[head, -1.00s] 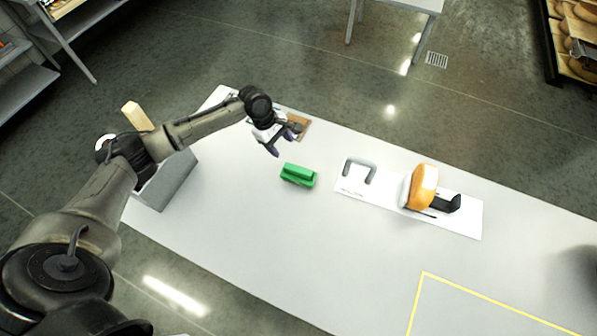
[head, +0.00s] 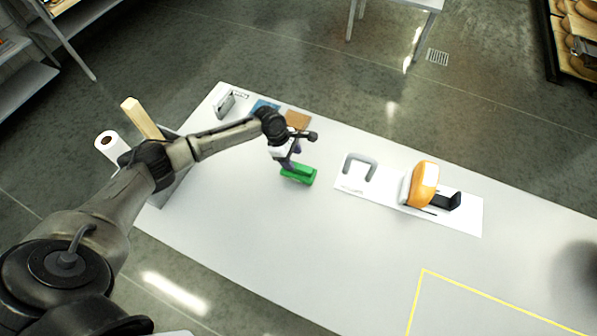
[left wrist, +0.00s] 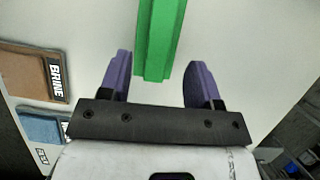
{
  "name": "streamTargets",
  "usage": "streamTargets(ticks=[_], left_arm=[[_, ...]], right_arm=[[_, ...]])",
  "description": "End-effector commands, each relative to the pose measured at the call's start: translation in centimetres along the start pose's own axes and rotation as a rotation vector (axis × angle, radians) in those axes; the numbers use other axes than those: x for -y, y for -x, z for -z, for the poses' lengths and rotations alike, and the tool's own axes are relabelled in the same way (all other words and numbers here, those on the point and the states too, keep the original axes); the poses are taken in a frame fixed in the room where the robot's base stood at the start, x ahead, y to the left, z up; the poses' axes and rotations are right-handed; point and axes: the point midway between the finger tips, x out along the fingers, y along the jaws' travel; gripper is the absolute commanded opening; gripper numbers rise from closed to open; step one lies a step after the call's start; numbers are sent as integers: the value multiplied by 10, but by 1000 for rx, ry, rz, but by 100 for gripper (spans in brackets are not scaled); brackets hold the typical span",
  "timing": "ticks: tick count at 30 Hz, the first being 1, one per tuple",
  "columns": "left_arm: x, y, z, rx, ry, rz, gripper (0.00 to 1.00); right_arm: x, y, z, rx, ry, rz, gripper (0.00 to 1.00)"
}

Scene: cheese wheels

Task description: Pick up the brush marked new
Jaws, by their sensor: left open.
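A green block-shaped object (head: 299,174), perhaps the brush, lies on the white table. No "new" marking is readable on it. My left gripper (head: 291,160) is right over its left end in the head view. In the left wrist view the green object (left wrist: 160,38) runs down from the top edge, between the two purple fingers of my open left gripper (left wrist: 160,72). My right gripper is not in view.
A brown pad (head: 298,119), marked BRINE in the wrist view, and a blue pad (head: 265,105) lie behind. A grey bracket (head: 360,165) and an orange-and-white piece (head: 424,185) stand on a white board at right. The yellow-outlined area (head: 470,310) looks clear.

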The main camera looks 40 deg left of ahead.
Motion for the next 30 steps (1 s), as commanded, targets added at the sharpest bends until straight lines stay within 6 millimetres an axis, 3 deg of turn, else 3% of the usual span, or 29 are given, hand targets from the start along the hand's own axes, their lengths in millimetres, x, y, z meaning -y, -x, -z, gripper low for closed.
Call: streamTargets(ticks=[15, 30], left_arm=[[-1, -50, -2, 0, 1, 0, 57], [-1, -53, -2, 0, 1, 0, 57]], right_arm=[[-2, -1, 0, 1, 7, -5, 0], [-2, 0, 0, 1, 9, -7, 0]])
